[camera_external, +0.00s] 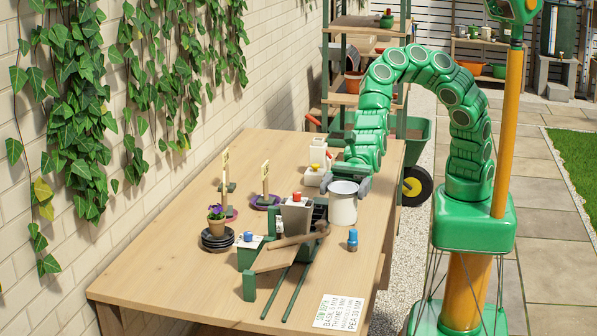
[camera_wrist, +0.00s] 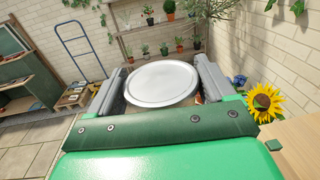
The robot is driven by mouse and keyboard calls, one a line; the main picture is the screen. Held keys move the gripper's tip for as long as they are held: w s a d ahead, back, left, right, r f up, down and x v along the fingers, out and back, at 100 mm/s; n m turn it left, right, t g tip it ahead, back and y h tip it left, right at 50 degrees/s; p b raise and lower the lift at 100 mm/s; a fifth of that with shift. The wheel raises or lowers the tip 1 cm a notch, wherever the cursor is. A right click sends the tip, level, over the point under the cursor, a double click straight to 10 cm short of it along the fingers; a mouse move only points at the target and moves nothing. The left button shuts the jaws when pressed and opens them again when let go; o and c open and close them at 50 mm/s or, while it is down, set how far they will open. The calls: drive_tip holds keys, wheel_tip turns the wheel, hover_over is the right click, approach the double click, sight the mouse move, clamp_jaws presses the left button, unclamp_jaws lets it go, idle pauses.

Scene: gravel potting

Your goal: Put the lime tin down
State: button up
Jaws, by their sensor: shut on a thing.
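The lime tin (camera_external: 343,207) is a whitish cylinder at the right side of the wooden table, upright. My gripper (camera_external: 344,184) is shut on it, with grey fingers on either side of its upper part. In the wrist view the tin's round grey top (camera_wrist: 162,83) sits between the two fingers (camera_wrist: 160,88). The tin's lower side is hidden in the wrist view. I cannot tell whether its base touches the tabletop (camera_external: 180,285).
Left of the tin stands a green and grey device with a wooden handle (camera_external: 297,239). A small blue-capped bottle (camera_external: 352,240) stands in front of the tin. A printed card (camera_external: 339,311) lies at the near edge.

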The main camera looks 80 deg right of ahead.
drive_tip(key=f, duration=2.5)
drive_tip(key=shift+s+a, duration=0.1)
drive_tip(key=shift+s, duration=0.15)
drive_tip(key=shift+f, duration=0.4)
drive_tip(key=o, duration=1.1)
drive_tip(key=shift+d, duration=1.05)
drive_tip(key=shift+s+d+r, duration=0.1)
drive_tip(key=shift+d+r, duration=0.15)
drive_tip(key=shift+r, duration=1.55)
drive_tip(key=shift+d+r, duration=0.2)
drive_tip(key=shift+r, duration=1.55)
